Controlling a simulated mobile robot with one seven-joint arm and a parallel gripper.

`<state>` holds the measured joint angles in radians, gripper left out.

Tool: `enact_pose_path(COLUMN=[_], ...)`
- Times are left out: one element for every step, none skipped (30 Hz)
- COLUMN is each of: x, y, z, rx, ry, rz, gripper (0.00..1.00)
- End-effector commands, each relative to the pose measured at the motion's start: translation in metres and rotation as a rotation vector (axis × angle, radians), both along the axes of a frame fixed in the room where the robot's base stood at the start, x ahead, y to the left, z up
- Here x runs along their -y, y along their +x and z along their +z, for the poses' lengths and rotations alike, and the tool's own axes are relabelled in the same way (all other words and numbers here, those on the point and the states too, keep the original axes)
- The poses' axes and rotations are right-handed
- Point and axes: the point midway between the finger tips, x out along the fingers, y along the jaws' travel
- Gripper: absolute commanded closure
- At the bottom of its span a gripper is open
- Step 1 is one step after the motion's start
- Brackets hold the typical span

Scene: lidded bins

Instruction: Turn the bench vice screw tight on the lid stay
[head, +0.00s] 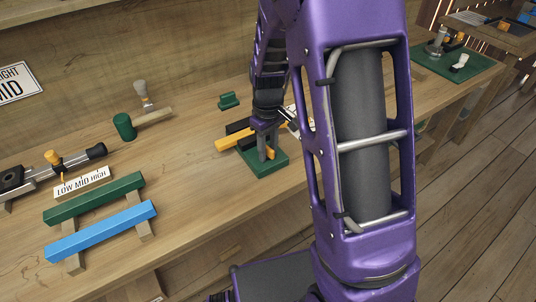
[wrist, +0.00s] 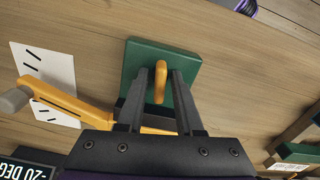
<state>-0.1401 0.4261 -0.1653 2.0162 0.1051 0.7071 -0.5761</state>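My gripper (head: 267,156) is over a green square base (head: 266,169) on the workbench. In the wrist view its two fingers (wrist: 158,76) stand apart, with an upright orange piece (wrist: 160,82) between them. A gap shows on each side of that piece, so the gripper does not hold it. An orange lever with a grey knob (wrist: 66,102) reaches out to the left of the fingers. The green base (wrist: 142,55) also shows there beneath the fingertips. My gripper hides part of this fixture, and I cannot clearly make out a vice screw or a lid stay.
A green-headed mallet (head: 124,126), a dark tool with an orange knob (head: 53,158), a LOW MID HIGH sign (head: 82,184), and green (head: 93,198) and blue (head: 102,231) bars lie left. A small green block (head: 229,100) sits behind. Bare bench lies between.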

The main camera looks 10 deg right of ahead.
Motion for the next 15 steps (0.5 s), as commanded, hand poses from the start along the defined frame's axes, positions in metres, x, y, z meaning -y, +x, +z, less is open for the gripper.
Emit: enact_pose_path(x=[0.0,0.0,0.0,0.0001,0.0001,0.0001,0.0002,0.0002,0.0002,0.0002,0.0002,0.0002,0.0002,0.0002,0.0001], y=[-0.0001,-0.0001,-0.0001,0.0,0.0,0.0,-0.0001,-0.0001,-0.0001,-0.0001,-0.0001,-0.0001,-0.0001,-0.0001,-0.0003], z=[0.0005,0.0006,0.0006,0.0006,0.0006,0.0006,0.0006,0.0006,0.0006,0.0006,0.0006,0.0006,0.0007,0.001,0.0016], rx=[0.0,0.0,0.0,0.0,0.0,0.0,0.0,0.0,0.0,0.0,0.0,0.0,0.0,0.0,-0.001], ry=[0.0,0.0,0.0,0.0,0.0,0.0,0.0,0.0,0.0,0.0,0.0,0.0,0.0,0.0,0.0], rz=[0.0,0.0,0.0,0.0,0.0,0.0,0.0,0.0,0.0,-0.001,-0.001,-0.001,-0.004,-0.013,-0.037], gripper=[0.65,0.65,0.65,0.65,0.7,0.78,0.83,0.88,0.96,1.0,1.0,1.0,1.0,1.0,1.0])
